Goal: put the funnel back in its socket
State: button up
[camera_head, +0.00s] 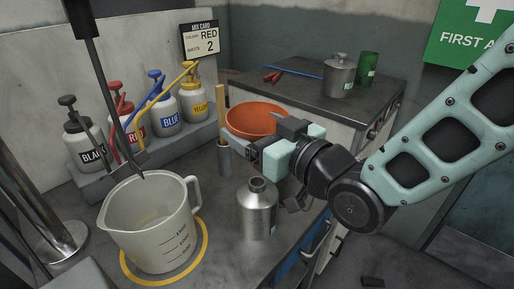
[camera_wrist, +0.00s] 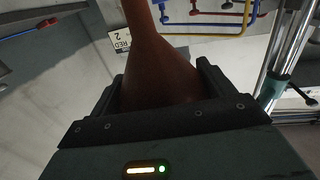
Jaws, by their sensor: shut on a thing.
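The orange funnel (camera_head: 256,119) is held up with its wide mouth facing upward, above and behind the metal bottle (camera_head: 258,212). My gripper (camera_head: 262,140) is shut on the funnel near its rim. In the wrist view the funnel (camera_wrist: 160,68) sits between the two dark fingers of my gripper (camera_wrist: 163,88), its narrow spout running toward the picture's top edge. In the head view the spout is hidden behind my gripper. I cannot make out the funnel's socket with certainty. The bottle stands upright on the bench with an open neck, below my gripper.
A measuring jug (camera_head: 150,232) stands in a yellow ring at front left. A wooden stick (camera_head: 220,103) stands in a grey holder (camera_head: 224,160) beside the funnel. Several pump bottles line the rack behind. A dark cabinet top (camera_head: 310,93) holds a canister (camera_head: 340,76) and green cup (camera_head: 368,70).

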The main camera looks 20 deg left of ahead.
notch_tip(320, 180, up, 3)
jog(key=shift+f, duration=0.1)
notch_tip(320, 180, up, 6)
jog(key=p, duration=0.3)
jog(key=shift+r+p, duration=0.25)
jog(key=shift+p, duration=0.05)
